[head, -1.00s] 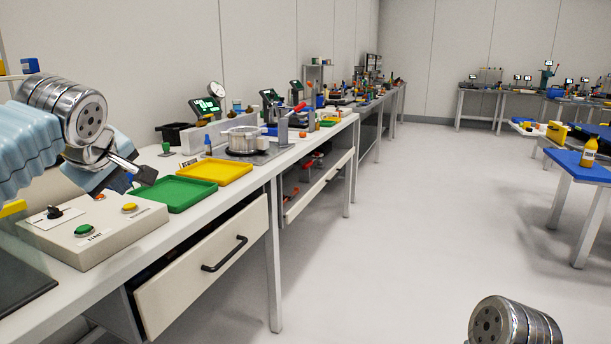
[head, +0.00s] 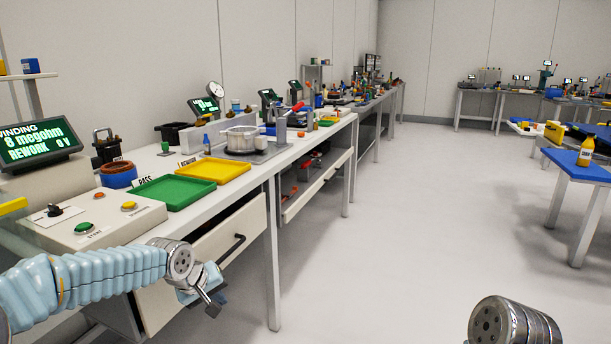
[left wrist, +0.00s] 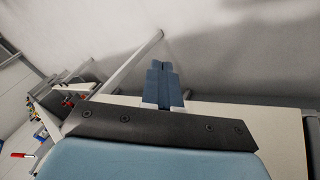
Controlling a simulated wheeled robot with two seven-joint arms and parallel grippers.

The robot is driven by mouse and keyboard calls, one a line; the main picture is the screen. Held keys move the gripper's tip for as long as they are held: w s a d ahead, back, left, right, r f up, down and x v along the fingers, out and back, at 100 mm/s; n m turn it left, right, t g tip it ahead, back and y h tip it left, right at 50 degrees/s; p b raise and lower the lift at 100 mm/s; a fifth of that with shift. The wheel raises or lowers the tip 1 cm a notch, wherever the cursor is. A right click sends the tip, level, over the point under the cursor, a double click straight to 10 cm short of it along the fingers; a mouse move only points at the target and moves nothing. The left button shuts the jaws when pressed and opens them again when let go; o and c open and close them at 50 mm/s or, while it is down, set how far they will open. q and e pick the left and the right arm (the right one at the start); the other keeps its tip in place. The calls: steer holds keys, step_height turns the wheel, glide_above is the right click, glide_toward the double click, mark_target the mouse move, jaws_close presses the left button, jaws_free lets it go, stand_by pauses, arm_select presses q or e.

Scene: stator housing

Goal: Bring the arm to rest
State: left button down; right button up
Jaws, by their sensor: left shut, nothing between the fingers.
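My left gripper (head: 212,298) is in front of the workbench, below the height of its top, beside the drawer front. Its fingers show in the left wrist view (left wrist: 163,85), closed together with nothing between them. My left arm (head: 100,272) comes in from the left in its pale blue sleeve, along the front of the bench. Of my right arm, only a metal wrist part (head: 512,322) shows at the bottom right; its gripper is outside the view.
The bench carries a control box (head: 95,217) with buttons, a green tray (head: 172,192), a yellow tray (head: 214,171) and a display reading REWORK (head: 40,143). A drawer handle (head: 230,248) sticks out near my left gripper. The floor (head: 400,230) to the right is clear.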

arm_select(q)
steer(key=s+d+f+m+g+h, duration=0.1)
steer(key=s+d+f, duration=0.2)
steer(key=f, duration=0.4)
steer(key=s+d+f+m+g+h, duration=0.1)
steer(key=s+d+f, duration=0.15)
steer(key=f, duration=0.45)
steer(key=s+d+f+m+g, duration=0.2)
steer(key=s+d+f+g, duration=0.1)
steer(key=s+f, duration=1.7)
steer(key=s+d, duration=0.1)
steer(key=s, duration=0.2)
steer(key=shift+s, duration=0.15)
steer(key=shift+f, duration=0.1)
